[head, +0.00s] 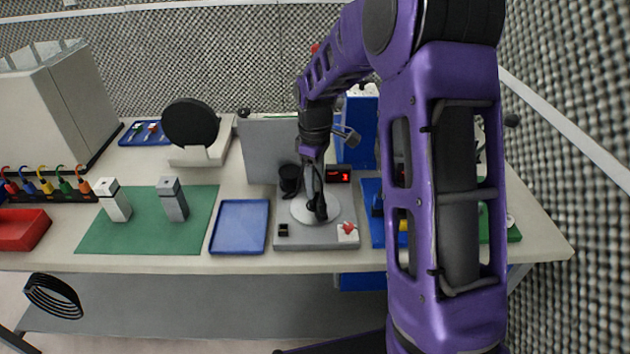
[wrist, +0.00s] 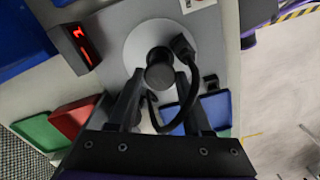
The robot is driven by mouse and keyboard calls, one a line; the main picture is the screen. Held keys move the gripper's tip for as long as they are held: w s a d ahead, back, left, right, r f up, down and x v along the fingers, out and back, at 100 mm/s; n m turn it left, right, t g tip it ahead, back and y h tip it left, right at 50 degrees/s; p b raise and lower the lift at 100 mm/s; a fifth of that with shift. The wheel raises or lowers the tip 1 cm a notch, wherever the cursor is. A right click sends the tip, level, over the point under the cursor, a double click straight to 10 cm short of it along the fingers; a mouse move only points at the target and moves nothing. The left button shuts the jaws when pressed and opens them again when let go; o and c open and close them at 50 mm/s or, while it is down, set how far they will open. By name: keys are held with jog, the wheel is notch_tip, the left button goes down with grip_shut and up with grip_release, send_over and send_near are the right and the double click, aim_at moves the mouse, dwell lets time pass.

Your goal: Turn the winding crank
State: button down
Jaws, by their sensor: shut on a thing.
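The winding crank stands on a pale round disc (head: 302,210) on a grey base plate (head: 285,242); the disc also shows in the wrist view (wrist: 135,42). The crank's dark round knob (wrist: 159,73) lies between my finger ends in the wrist view. My gripper (head: 317,205) points down over the disc and is shut on the knob. A black curved piece (wrist: 191,85) runs beside the knob. My fingers hide much of the crank in the head view, so its angle is hard to tell.
A display with red digits (head: 338,174) stands behind the disc. A red knob (head: 347,228) and a small black switch (head: 283,230) sit at the plate's front. A blue tray (head: 239,228) and a green mat (head: 144,240) with two blocks lie to the left. A grey panel (head: 268,150) stands behind.

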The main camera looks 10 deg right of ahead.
jog(key=shift+n, duration=12.5)
jog(key=shift+n, duration=0.5)
jog(key=shift+c, duration=1.7)
grip_release()
jog(key=shift+r, duration=0.15)
notch_tip(320, 180, up, 17)
